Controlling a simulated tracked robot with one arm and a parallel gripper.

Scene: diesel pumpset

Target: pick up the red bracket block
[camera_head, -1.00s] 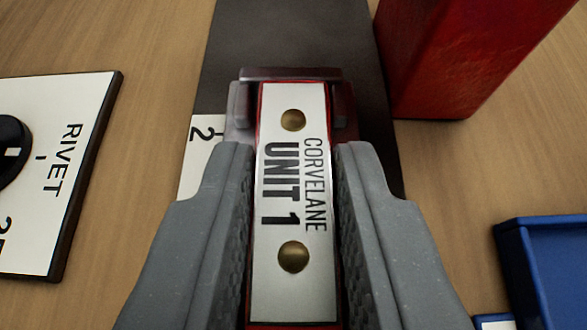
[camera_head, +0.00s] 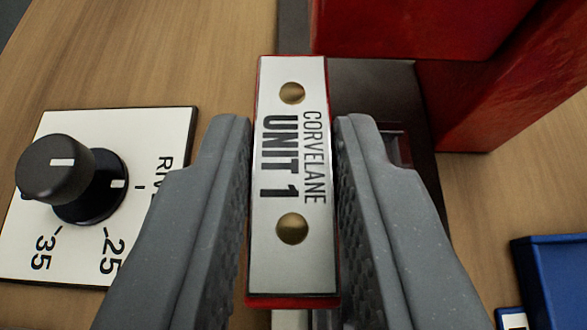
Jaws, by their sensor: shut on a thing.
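The red bracket block (camera_head: 291,175) is in the middle of the camera view. Its top carries a white plate reading "CORVELANE UNIT 1" with two brass rivets, and red edges show around it. My gripper (camera_head: 293,122) is shut on the block, with one grey finger along each long side. The block appears raised above the dark strip (camera_head: 375,85). Part of a reddish holder (camera_head: 397,147) shows on the strip behind the right finger. The block's underside is hidden.
A black knob (camera_head: 57,170) stands on a white dial plate (camera_head: 60,125) marked "RIVET", partly covered by the left finger. Large red blocks (camera_head: 490,90) stand at the upper right, close beyond the gripper. A blue tray (camera_head: 545,245) is at the lower right. Bare wood shows at upper left.

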